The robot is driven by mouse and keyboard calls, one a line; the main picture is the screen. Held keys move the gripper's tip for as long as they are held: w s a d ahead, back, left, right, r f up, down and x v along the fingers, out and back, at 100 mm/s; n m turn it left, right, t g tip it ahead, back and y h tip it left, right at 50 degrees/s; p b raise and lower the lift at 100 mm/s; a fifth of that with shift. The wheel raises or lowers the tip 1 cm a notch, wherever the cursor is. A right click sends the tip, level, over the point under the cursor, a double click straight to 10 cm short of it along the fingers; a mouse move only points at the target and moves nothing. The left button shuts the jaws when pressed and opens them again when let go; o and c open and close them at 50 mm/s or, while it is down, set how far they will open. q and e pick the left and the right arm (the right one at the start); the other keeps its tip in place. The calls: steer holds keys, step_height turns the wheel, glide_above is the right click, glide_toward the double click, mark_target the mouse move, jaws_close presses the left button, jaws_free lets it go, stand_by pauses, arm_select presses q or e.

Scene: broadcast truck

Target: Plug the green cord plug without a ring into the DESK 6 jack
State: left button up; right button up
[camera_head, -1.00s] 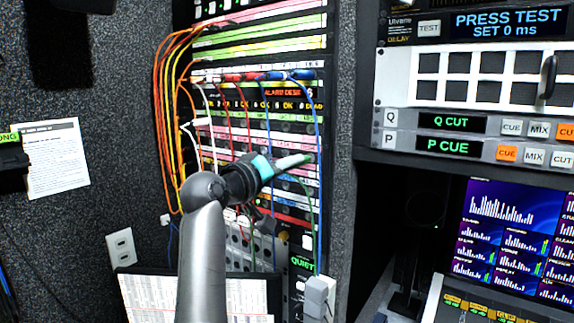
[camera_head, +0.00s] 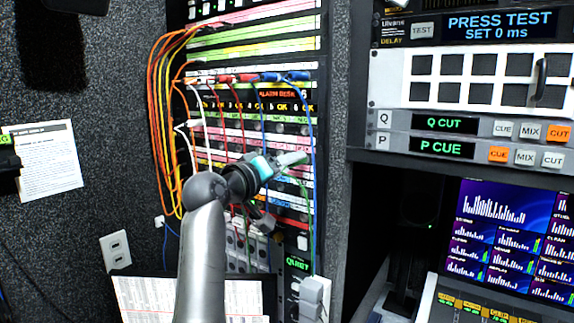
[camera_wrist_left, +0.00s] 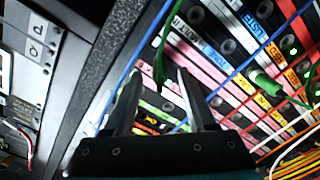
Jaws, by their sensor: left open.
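My left gripper (camera_head: 294,158) is in front of the patch panel (camera_head: 250,133). In the left wrist view its two fingers (camera_wrist_left: 158,85) are apart. A green cord (camera_wrist_left: 160,55) hangs down to the gap between the fingertips; I cannot tell whether it touches them. A green plug (camera_wrist_left: 262,78) sits at the panel to the right of the fingers, with its own green cord. In the head view a green cord (camera_head: 305,200) runs down below the gripper. A small display reads ALARM DESK (camera_head: 275,94). I cannot make out the DESK 6 jack. My right gripper is not in view.
Blue cords (camera_head: 315,140), white and red cords and a bundle of orange and yellow cords (camera_head: 157,110) hang across the panel. A grey block (camera_head: 314,292) is at lower right. A rack with a Q CUT display (camera_head: 450,123) stands to the right.

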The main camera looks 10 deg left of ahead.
arm_select(q)
steer(key=b+v, duration=0.2)
steer(key=v, duration=1.3)
steer(key=shift+s, duration=0.15)
